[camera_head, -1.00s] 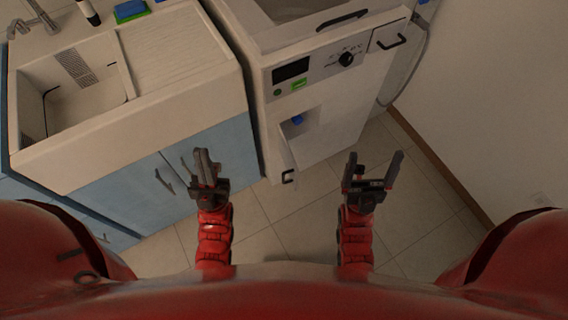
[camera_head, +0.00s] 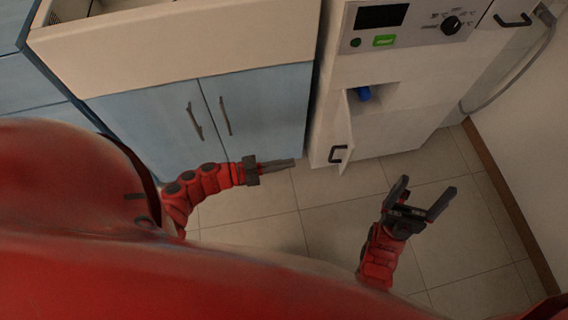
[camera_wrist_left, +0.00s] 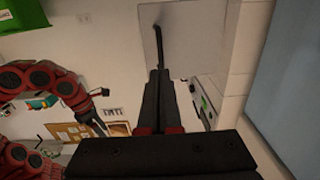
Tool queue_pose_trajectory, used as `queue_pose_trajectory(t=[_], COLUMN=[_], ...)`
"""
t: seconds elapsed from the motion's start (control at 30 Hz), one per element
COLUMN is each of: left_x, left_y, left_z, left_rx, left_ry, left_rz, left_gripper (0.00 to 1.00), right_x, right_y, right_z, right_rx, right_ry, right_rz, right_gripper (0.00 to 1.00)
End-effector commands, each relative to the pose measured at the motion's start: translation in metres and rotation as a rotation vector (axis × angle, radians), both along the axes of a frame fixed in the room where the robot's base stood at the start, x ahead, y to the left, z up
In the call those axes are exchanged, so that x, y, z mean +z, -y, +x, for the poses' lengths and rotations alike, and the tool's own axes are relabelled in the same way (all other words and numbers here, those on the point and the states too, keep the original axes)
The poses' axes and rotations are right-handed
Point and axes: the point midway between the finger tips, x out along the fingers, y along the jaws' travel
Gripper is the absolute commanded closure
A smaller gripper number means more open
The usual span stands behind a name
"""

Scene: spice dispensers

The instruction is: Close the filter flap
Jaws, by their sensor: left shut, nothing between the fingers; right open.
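The filter flap (camera_head: 343,132) is a narrow white door low on the front of the white washing machine (camera_head: 405,70). It stands open, swung outward, with a black handle (camera_head: 338,154) near its lower end. A blue part (camera_head: 363,93) shows in the recess behind it. My left gripper (camera_head: 290,163) is shut and empty, pointing right, a little left of the flap handle and apart from it in the picture. Its shut fingers (camera_wrist_left: 157,55) also show in the left wrist view, in front of a pale panel I cannot identify. My right gripper (camera_head: 427,196) is open and empty, right of the flap.
Blue cabinet doors (camera_head: 240,110) with metal handles stand left of the machine, under the sink unit (camera_head: 170,45). The tiled floor (camera_head: 330,215) is clear between my grippers. A wall with a brown baseboard (camera_head: 510,200) bounds the right side. A grey hose (camera_head: 520,70) hangs beside the machine.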

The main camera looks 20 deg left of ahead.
Motion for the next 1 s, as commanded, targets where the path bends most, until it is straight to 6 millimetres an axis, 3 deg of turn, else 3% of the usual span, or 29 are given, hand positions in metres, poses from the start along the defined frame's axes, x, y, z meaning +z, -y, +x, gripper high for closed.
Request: queue_pose_trajectory(t=[0.2, 0.43, 0.63, 1.0], left_x=[-0.001, -0.002, -0.002, -0.001], left_y=[0.042, 0.074, 0.086, 0.088], left_z=[0.026, 0.045, 0.052, 0.053], left_rx=[-0.002, 0.002, 0.001, 0.003], left_ry=[0.006, 0.002, 0.002, 0.002], left_rz=[-0.002, -0.002, -0.003, -0.003], left_gripper=[1.00, 1.00, 1.00, 1.00], right_x=[-0.009, -0.017, -0.019, -0.019], right_y=[0.000, 0.000, 0.000, 0.000], right_z=[0.000, 0.000, 0.000, 0.000], right_rx=[0.000, 0.000, 0.000, 0.000], right_ry=[0.000, 0.000, 0.000, 0.000], right_rz=[0.000, 0.000, 0.000, 0.000], right_gripper=[0.14, 0.14, 0.14, 0.14])
